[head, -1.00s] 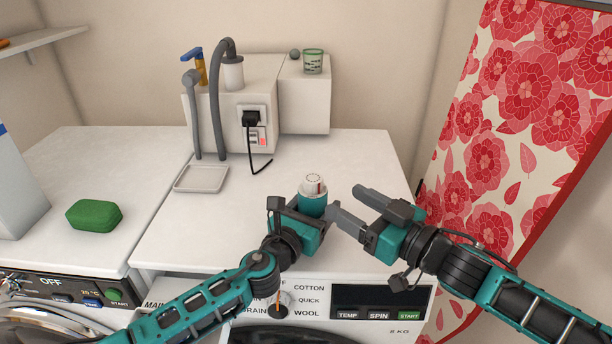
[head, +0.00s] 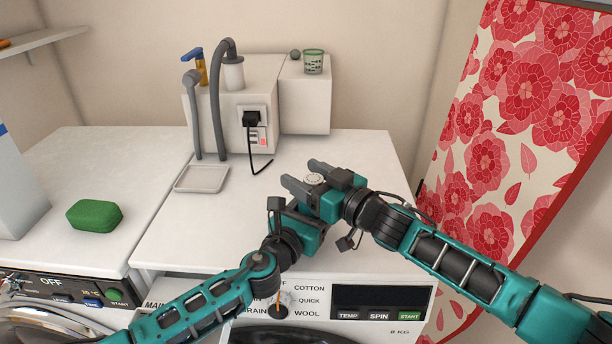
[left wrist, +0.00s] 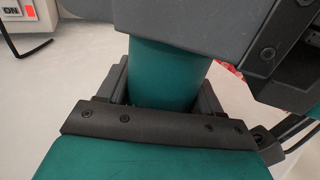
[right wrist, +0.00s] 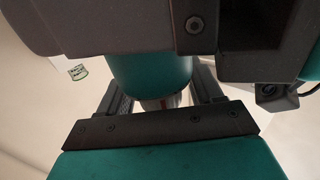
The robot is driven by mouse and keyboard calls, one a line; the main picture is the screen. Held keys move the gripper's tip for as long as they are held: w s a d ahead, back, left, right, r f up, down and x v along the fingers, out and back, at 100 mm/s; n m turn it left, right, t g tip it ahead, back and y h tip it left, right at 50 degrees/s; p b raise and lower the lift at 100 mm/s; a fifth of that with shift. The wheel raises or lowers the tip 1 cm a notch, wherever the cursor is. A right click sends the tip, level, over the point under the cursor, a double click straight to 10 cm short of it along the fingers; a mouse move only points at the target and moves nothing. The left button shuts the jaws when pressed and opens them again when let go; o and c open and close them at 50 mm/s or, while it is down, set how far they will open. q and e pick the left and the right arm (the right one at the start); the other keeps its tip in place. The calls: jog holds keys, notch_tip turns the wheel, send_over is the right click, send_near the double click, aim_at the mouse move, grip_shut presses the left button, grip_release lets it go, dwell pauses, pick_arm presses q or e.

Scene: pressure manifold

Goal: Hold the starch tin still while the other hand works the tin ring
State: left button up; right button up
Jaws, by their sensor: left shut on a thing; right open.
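In the head view my right gripper (head: 300,173) hides most of the tin and the left fingers. My right gripper is open, one finger on each side of the tin's upper part.
A shallow grey tray (head: 201,179) and a white box (head: 232,115) with a hose and black plug stand behind. A green soap-like block (head: 94,215) lies on the left counter. The counter right of the tin is mostly clear.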

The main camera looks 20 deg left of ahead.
jog(key=shift+a, duration=0.15)
jog(key=c, duration=1)
jog(key=shift+t, duration=0.3)
jog(key=shift+a+m+t+h, duration=0.1)
jog(key=shift+m+t+h, duration=0.6)
jog(key=shift+m+t, duration=0.4)
jog(key=shift+w+d+m+t+h, duration=0.2)
jog(key=shift+m+t+h, duration=0.2)
jog(key=shift+t+h, duration=0.2)
